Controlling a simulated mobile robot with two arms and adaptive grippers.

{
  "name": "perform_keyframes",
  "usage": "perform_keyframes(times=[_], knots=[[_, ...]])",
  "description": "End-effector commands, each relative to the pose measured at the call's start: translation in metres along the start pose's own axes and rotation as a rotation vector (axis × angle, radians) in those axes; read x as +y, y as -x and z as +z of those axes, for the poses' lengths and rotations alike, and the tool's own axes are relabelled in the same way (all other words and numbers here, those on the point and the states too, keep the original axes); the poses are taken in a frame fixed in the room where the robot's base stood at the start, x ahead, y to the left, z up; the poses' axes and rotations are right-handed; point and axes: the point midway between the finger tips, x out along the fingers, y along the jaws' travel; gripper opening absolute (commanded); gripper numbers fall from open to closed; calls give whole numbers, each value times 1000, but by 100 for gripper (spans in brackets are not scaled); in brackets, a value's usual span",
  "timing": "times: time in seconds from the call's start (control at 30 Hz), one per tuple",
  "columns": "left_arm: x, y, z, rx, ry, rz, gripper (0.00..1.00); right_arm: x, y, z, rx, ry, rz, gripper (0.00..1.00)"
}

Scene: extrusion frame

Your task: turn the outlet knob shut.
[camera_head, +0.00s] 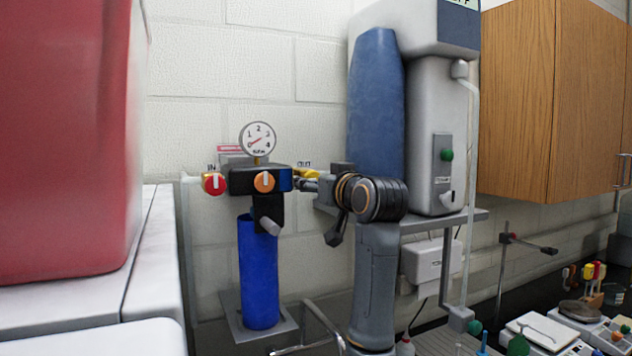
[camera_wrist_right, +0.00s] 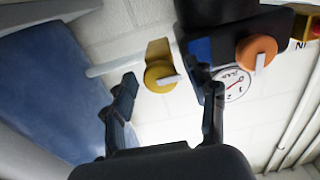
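The outlet knob is yellow with a pale pointer and shows best in the right wrist view (camera_wrist_right: 160,77). In the head view only a yellow part of it (camera_head: 301,173) shows at the right of the valve block (camera_head: 240,181), near a small blue label. My right gripper (camera_head: 311,181) is beside this knob in the head view. In the right wrist view the gripper (camera_wrist_right: 163,84) is open, with the yellow knob in the gap between its fingertips. I cannot tell whether a finger touches it. My left gripper is not in view.
An orange knob (camera_head: 264,182) and a red inlet knob (camera_head: 214,184) sit on the same block, under a round gauge (camera_head: 258,138). A blue filter housing (camera_head: 258,275) hangs below. A blue cylinder (camera_head: 375,100) stands close behind my right arm. A red container (camera_head: 65,140) fills the left.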

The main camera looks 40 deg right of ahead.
Motion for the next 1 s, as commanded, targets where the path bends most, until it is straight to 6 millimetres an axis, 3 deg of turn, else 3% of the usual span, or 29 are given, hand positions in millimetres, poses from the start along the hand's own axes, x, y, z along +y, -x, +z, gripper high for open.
perform_keyframes(times=[0.03,0.2,0.23,0.63,1.0], knots=[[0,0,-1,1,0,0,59,0,0,0,0,0,0,43],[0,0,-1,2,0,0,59,0,0,0,0,0,0,8],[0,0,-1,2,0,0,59,0,0,0,0,0,0,5],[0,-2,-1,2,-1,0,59,0,0,0,1,-73,-1,5],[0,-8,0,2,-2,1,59,-1,0,0,1,-367,-1,5]])
